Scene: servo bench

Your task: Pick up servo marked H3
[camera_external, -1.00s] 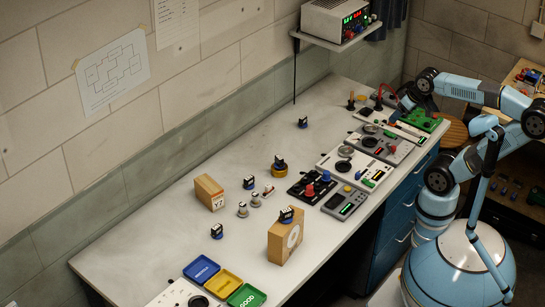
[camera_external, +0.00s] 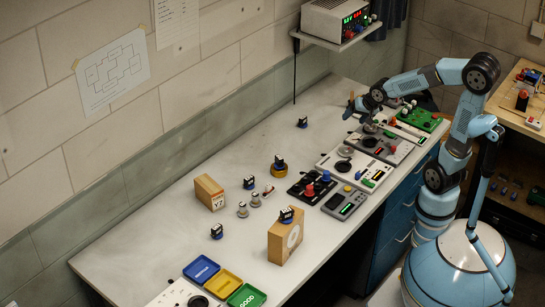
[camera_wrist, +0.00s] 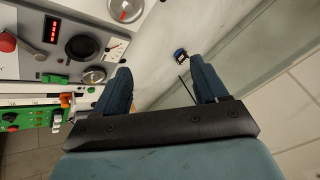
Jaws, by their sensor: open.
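One servo (camera_external: 302,122) stands alone near the wall and also shows in the wrist view (camera_wrist: 181,55), just beyond the right fingertip. Another servo (camera_external: 280,164) is on a round yellow base, one (camera_external: 286,214) is on top of a cardboard box, and two more (camera_external: 249,183) (camera_external: 217,231) stand on the bare bench. I cannot read the mark H3 on any of them. My gripper (camera_external: 350,108) is open and empty above the far part of the bench; its spread fingers (camera_wrist: 160,70) show in the wrist view.
Instrument panels (camera_external: 383,144) and a green board (camera_external: 421,119) line the right edge. Cardboard boxes (camera_external: 209,192) (camera_external: 276,245) stand nearer the front. Blue, yellow and green trays (camera_external: 222,284) lie at the front. A shelf with a power supply (camera_external: 334,22) overhangs the back. Bench around the lone servo is clear.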

